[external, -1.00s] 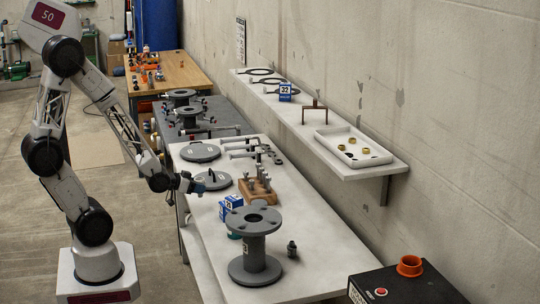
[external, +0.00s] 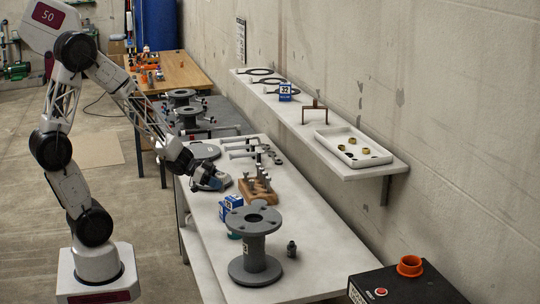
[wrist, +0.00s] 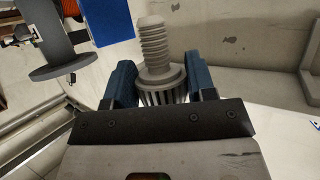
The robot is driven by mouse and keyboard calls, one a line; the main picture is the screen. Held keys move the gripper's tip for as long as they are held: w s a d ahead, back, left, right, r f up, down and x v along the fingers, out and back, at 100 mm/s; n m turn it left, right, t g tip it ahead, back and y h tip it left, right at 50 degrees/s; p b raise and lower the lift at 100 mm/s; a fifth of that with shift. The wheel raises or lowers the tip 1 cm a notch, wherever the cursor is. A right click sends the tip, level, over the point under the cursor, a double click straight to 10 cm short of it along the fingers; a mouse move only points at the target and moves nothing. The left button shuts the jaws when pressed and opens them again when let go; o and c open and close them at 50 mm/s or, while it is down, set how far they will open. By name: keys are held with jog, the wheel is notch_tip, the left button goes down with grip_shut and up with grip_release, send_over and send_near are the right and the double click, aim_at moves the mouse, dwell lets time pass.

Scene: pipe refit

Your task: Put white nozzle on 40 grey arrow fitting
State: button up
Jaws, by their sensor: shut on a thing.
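My gripper (external: 216,183) is at the left side of the near white table, over the area of the round grey lids. In the wrist view my gripper (wrist: 158,72) has its blue fingers on both sides of a pale grey threaded piece (wrist: 153,42), shut on it. The piece has a coarse thread pointing away from the palm, a round collar and a ribbed base between the fingers. It looks like a nozzle; its colour is closer to light grey than white. I cannot make out a fitting marked 40 or an arrow in either view.
A wall shelf (external: 384,168) carries a white tray. The table's front left is clear.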

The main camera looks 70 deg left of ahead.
jog(key=shift+w+d+r+m+g+h, duration=0.1)
jog(key=shift+w+d+m+g+h, duration=0.1)
jog(key=shift+d+m+g+h, duration=0.55)
jog(key=shift+s+d+m+g+h, duration=0.1)
jog(key=shift+d+m+g+h, duration=0.25)
jog(key=shift+m+g+h, duration=0.55)
jog(key=shift+s+d+m+g+h, duration=0.1)
jog(key=shift+m+g+h, duration=0.25)
jog(key=shift+m, duration=0.25)
jog(key=shift+s+d+m+g+h, duration=0.1)
jog(key=shift+m+g+h, duration=0.2)
jog(key=shift+m, duration=0.25)
jog(key=shift+s+a+f+m+g+h, duration=0.15)
jog(key=shift+s+m+g+h, duration=0.25)
jog(key=shift+m+g, duration=0.45)
jog(key=shift+w, duration=0.15)
send_over(258, 201)
jog(key=shift+f, duration=0.8)
jog(key=shift+f, duration=1.75)
jog(key=shift+f, duration=0.1)
